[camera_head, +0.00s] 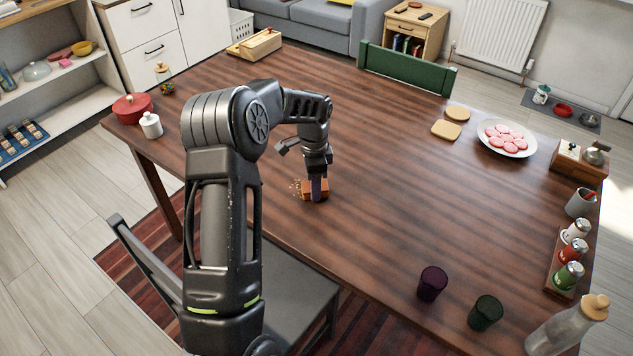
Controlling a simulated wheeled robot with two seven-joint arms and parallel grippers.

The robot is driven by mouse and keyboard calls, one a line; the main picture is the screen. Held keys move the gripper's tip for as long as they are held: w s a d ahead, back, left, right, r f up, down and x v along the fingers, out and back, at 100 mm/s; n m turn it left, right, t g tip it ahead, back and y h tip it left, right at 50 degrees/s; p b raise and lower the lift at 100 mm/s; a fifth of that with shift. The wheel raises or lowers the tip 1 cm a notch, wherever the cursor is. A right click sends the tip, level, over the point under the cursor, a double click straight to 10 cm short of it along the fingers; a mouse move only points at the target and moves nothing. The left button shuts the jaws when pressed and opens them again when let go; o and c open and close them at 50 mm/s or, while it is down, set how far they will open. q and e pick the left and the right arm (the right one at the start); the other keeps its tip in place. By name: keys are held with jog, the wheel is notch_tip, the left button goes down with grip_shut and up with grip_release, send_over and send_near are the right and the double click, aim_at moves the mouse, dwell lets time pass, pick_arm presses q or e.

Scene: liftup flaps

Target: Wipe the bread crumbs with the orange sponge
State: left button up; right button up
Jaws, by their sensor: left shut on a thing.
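My left gripper (316,190) points down at the wooden table (390,215), left of the table's middle. It is shut on the orange sponge (307,188), which is at the tabletop and partly hidden by the fingers. Bread crumbs (296,187) lie as small pale specks just left of the sponge, close against it. More crumbs may be hidden under the sponge or behind my arm. My right gripper is not in the picture.
Two bread slices (446,130) and a plate of pink slices (507,139) lie at the back right. Two dark cups (432,283), a glass bottle (566,326) and a rack of shakers (570,275) stand at the front right. The table's middle is clear.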

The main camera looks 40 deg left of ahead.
aim_at(282, 177)
pick_arm(q)
jog(key=shift+s+a, duration=0.1)
jog(key=shift+s, duration=0.05)
jog(key=shift+a+r, duration=0.1)
jog(key=shift+a, duration=1.75)
jog(key=shift+a, duration=0.1)
jog(key=shift+a+p, duration=0.3)
jog(key=shift+a, duration=1.4)
jog(key=shift+a, duration=1.85)
